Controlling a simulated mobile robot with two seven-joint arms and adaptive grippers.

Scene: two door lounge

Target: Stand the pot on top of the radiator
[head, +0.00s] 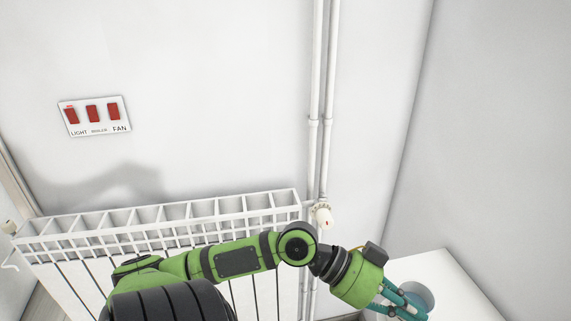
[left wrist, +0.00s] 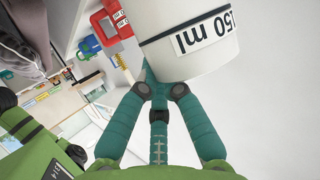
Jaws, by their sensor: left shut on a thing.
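The white radiator (head: 160,215) stands against the wall at the lower left of the head view; its top is a row of open slots. My left arm reaches across in front of it to the right. My left gripper (head: 402,305) is at the lower right, right of the radiator. In the head view only a pale round part of the pot (head: 418,292) shows beside the teal fingers. My right gripper is not in view.
White pipes (head: 325,100) with a valve (head: 322,214) run up the wall at the radiator's right end. A white surface (head: 440,268) lies by my gripper. A switch plate (head: 95,116) is on the wall. A red object (left wrist: 112,22) shows behind the pot.

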